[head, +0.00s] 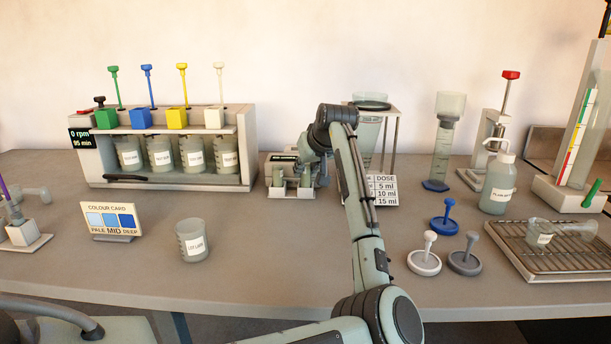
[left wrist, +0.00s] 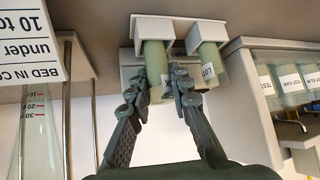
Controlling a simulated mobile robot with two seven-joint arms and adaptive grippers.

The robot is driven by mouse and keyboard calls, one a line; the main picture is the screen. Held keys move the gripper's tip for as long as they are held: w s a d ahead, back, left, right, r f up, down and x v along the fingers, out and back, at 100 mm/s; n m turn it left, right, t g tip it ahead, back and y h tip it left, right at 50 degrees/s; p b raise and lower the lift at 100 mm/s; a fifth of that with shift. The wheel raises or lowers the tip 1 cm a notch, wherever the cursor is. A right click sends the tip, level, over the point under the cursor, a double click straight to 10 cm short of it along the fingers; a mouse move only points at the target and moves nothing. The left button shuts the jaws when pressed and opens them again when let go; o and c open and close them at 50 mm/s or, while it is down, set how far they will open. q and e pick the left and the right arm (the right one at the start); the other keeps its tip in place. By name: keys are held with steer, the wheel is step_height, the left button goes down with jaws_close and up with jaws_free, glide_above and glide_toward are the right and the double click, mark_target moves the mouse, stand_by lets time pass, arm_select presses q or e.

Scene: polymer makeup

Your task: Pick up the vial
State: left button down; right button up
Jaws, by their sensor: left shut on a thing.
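Two grey-green vials stand in a small white holder at the middle back of the table. In the left wrist view, where the scene is upside down, one vial (left wrist: 155,62) is between the fingers of my left gripper (left wrist: 156,88). The other vial (left wrist: 209,68), with a LOT label, is just outside the right-hand finger. The left gripper is shut on the first vial, which still sits in the holder (left wrist: 168,27). In the head view the left gripper (head: 313,165) is beside the holder, and my wrist partly hides it. My right gripper is out of view.
A rack of labelled jars (head: 165,180) stands left of the vials. A dose card (head: 384,190) and a stand with a funnel are close on the right. A labelled beaker (head: 193,241) stands in front. The table front between beaker and arm is clear.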

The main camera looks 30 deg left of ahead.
arm_select(q)
step_height(320, 180, up, 3)
steer(key=shift+r, duration=0.1)
steer(key=s+a+r, duration=0.6)
steer(key=s+a, duration=0.1)
steer(key=s, duration=0.2)
steer(key=shift+s+r+b, duration=0.25)
steer(key=shift+r+b, duration=0.05)
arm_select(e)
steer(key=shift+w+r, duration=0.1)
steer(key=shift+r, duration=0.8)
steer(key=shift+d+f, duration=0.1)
